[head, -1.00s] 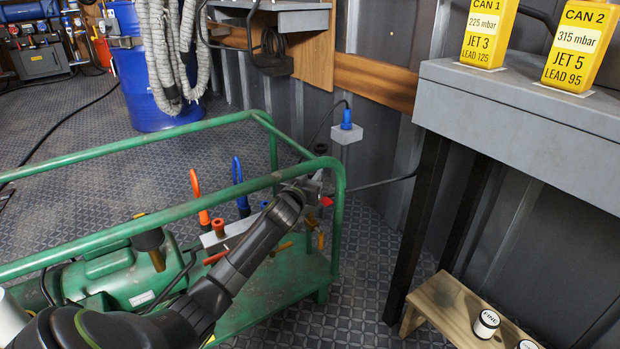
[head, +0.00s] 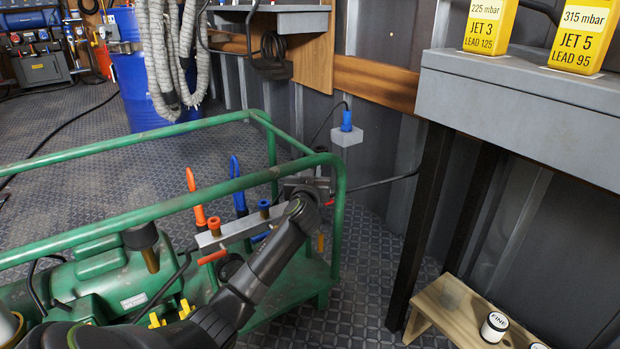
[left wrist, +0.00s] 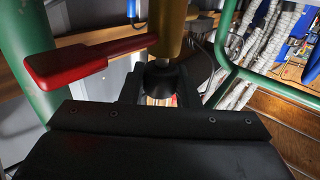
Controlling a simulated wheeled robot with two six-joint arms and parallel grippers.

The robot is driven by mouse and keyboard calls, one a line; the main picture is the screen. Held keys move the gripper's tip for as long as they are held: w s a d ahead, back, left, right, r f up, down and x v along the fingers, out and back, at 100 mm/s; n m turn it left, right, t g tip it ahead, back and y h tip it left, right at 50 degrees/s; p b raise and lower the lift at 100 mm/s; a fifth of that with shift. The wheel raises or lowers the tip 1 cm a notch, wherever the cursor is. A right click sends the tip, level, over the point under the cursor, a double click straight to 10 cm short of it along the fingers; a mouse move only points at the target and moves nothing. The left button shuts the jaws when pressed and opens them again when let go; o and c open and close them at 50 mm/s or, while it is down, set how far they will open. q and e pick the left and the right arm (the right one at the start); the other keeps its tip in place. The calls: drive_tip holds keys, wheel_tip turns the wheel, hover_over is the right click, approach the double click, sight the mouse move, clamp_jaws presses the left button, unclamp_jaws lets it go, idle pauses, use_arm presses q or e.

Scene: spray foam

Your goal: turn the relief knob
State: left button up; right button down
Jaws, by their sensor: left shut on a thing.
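A black knob (left wrist: 160,76) sits at the end of a brass cylinder (left wrist: 172,28) in the left wrist view. The fingers of my left gripper (left wrist: 160,92) are on both sides of the knob and shut on it. A red lever (left wrist: 85,60) sticks out to the left, close to the fingers. In the head view my left gripper (head: 308,188) is at the right end of a grey manifold block (head: 235,230), inside the green frame's corner. The wrist hides the knob there. My right gripper is not in view.
Green tube rails (head: 200,190) surround the pump and manifold, with a post right beside my gripper. Orange (head: 194,195) and blue (head: 238,185) handles stand on the manifold. A grey table (head: 520,100) with yellow cans and a wooden stool (head: 455,300) are at the right.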

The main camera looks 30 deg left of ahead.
use_arm(q)
drive_tip(key=shift+d+n+y, duration=0.1)
drive_tip(key=shift+n+y, duration=0.2)
drive_tip(key=o, duration=0.9)
drive_tip(key=shift+o, duration=0.2)
